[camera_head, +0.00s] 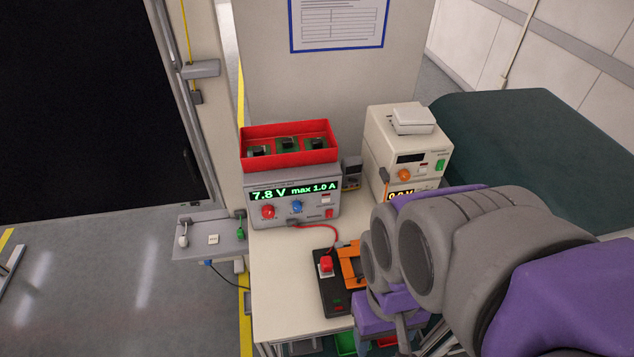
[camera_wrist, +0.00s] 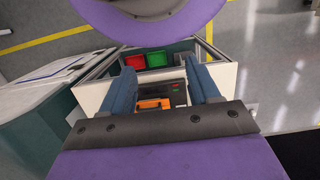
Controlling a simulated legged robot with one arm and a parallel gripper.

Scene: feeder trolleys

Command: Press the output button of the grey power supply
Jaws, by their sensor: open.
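The grey power supply (camera_head: 255,216) stands at the back left of the white bench in the head view. Its green display reads 7.8 V, max 1.0 A. Its front has a red knob (camera_head: 267,212), a blue knob (camera_head: 296,207), a small pale switch (camera_head: 326,199) and a small red control (camera_head: 329,214). Labels are too small to read, so I cannot tell which is the output button. My gripper (camera_wrist: 160,70) is open and empty in the wrist view, above the bench's front part. It is apart from the supply, which the wrist view does not show.
A red tray (camera_head: 262,165) with green boards sits on the supply. A cream instrument (camera_head: 385,150) stands to its right. A black box with a red button (camera_head: 326,264) and an orange fixture (camera_head: 349,264) lie in front, with a red cable running there. A side shelf (camera_head: 205,252) is at left.

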